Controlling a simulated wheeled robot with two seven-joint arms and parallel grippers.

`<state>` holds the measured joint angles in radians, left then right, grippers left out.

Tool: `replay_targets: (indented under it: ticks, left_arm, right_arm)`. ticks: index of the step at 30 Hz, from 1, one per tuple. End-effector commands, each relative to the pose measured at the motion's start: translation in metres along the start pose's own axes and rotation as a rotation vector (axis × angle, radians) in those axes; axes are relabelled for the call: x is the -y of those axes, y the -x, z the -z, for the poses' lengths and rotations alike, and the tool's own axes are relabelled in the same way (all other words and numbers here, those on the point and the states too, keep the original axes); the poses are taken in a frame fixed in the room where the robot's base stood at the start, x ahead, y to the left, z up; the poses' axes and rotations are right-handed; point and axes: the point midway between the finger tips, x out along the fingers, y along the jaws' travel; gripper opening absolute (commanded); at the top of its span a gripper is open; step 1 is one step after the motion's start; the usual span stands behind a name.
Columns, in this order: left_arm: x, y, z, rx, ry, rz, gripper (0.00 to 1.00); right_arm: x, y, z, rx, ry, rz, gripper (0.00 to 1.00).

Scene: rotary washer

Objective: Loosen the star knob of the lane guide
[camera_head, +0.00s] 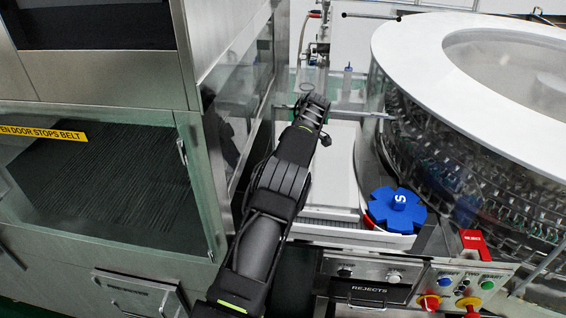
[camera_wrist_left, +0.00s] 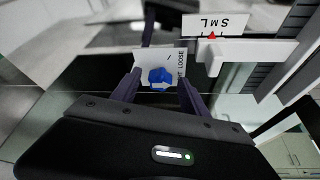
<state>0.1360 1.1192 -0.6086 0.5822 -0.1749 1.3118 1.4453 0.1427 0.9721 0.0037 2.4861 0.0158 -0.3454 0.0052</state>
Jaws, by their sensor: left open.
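In the left wrist view a small blue star knob (camera_wrist_left: 160,78) sits on a white plate (camera_wrist_left: 176,58) with a printed label, partly readable as "LOOSE". My left gripper (camera_wrist_left: 160,84) is open, with one dark finger to each side of the knob in this picture. I cannot tell whether the fingers touch it. In the head view my left gripper (camera_head: 309,106) reaches over the guide area beside the round machine, and the knob cannot be made out there. My right gripper is not in view.
A white scale plate marked S M L (camera_wrist_left: 216,24) with a red pointer is close by in the wrist view. In the head view, a blue star-shaped part marked S (camera_head: 397,210) lies right of my arm. A glass-doored cabinet (camera_head: 95,185) stands left; the round washer (camera_head: 420,60) stands right.

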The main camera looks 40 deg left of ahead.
Motion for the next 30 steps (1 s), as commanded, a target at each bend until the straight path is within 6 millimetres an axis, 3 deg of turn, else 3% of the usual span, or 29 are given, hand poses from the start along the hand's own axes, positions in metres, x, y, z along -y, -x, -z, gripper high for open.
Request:
replay_targets:
  ticks: [8, 12, 16, 24, 30]
  left_arm:
    - [-0.001, 0.009, -0.001, 0.0, 0.0, -0.002, 0.52]
    - [-0.001, 0.027, -0.001, 0.0, -0.001, -0.004, 0.52]
    - [-0.001, 0.058, 0.002, -0.001, -0.001, -0.003, 0.52]
    - [0.001, 0.076, 0.0, -0.002, -0.002, -0.001, 0.52]
    - [0.001, 0.078, -0.001, -0.001, -0.001, -0.002, 0.52]
  right_arm:
    - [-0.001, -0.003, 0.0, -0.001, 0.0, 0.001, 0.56]
    - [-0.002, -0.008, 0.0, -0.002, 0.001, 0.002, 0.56]
    - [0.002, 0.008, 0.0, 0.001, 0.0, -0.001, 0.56]
    - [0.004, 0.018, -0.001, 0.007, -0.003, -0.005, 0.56]
    - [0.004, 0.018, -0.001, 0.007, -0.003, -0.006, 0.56]
